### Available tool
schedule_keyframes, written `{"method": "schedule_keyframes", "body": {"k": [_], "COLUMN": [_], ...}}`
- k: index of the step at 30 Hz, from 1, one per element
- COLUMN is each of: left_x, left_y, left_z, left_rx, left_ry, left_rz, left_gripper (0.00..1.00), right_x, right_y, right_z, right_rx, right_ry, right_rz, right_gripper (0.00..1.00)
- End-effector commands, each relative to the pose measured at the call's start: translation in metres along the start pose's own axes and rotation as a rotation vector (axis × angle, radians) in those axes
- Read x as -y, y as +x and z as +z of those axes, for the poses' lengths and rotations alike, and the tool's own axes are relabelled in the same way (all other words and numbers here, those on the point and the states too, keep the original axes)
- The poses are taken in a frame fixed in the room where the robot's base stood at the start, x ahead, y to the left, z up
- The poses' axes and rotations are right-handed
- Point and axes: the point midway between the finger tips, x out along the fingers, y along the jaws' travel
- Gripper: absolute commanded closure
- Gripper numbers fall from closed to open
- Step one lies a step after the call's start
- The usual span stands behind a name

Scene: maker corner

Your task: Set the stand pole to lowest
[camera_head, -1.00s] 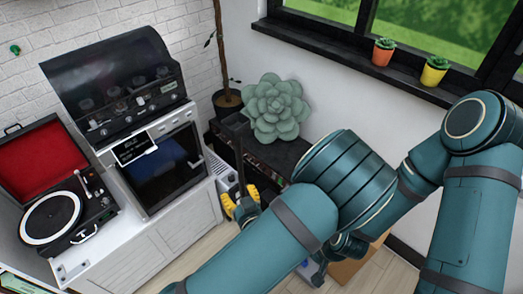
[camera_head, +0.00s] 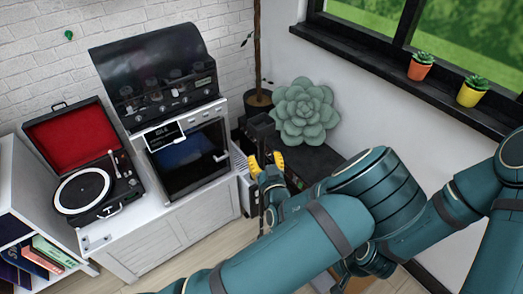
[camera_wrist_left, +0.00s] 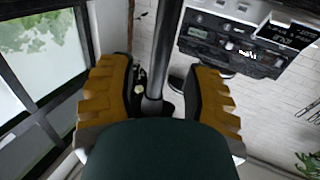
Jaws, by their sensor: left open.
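The stand pole (camera_wrist_left: 159,50) shows in the left wrist view as a dark upright rod. It runs between the two yellow finger pads of my left gripper (camera_wrist_left: 158,95), with a gap visible on both sides. In the head view the stand has a dark block (camera_head: 261,126) at its top, just above my left gripper (camera_head: 266,163). The gripper is open around the pole below that block. The lower pole and base are mostly hidden by my arm. My right arm comes in from the right; its fingers are hidden behind my left arm.
A black bench (camera_head: 316,163) with a large succulent (camera_head: 304,110) stands behind the gripper. A white cabinet (camera_head: 180,232) with a turntable (camera_head: 84,188) and an oven-like machine (camera_head: 190,160) stands to the left. Potted plants stand on the window sill (camera_head: 400,78).

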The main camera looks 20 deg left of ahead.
Motion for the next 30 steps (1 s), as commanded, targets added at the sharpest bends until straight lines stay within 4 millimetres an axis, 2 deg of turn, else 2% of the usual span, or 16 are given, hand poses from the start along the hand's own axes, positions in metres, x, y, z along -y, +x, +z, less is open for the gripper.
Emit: {"method": "schedule_keyframes", "body": {"k": [3, 7, 19, 20, 21, 24, 30], "left_x": [0.001, 0.0, 0.0, 0.0, 0.0, 0.0, 0.0], "left_y": [0.018, 0.03, 0.037, 0.037, 0.037, 0.037, 0.037], "left_z": [0.0, 0.0, 0.0, 0.0, 0.0, 0.0, 0.001], "left_rx": [-0.001, 0.0, 0.0, 0.0, 0.0, 0.0, 0.0], "left_ry": [0.0, 0.0, 0.001, 0.001, 0.001, 0.001, 0.001], "left_rz": [-0.001, 0.0, 0.001, 0.0, 0.001, 0.0, 0.0], "left_gripper": [0.5, 0.5, 0.5, 0.55, 0.69, 1.0, 1.0], "right_x": [0.0, 0.0, 0.0, 0.0, 0.0, 0.0, 0.0], "right_y": [0.0, -0.001, -0.001, -0.001, -0.001, -0.001, 0.0], "right_z": [0.0, 0.0, 0.0, 0.0, 0.0, 0.0, 0.0], "right_rx": [-0.001, -0.001, -0.001, -0.001, -0.001, -0.001, -0.001], "right_ry": [0.0, 0.0, 0.0, 0.0, 0.0, 0.0, 0.0], "right_rz": [0.0, 0.0, 0.0, 0.0, 0.0, 0.0, 0.0], "right_gripper": [0.29, 0.29, 0.29, 0.29, 0.29, 0.29, 0.29]}}
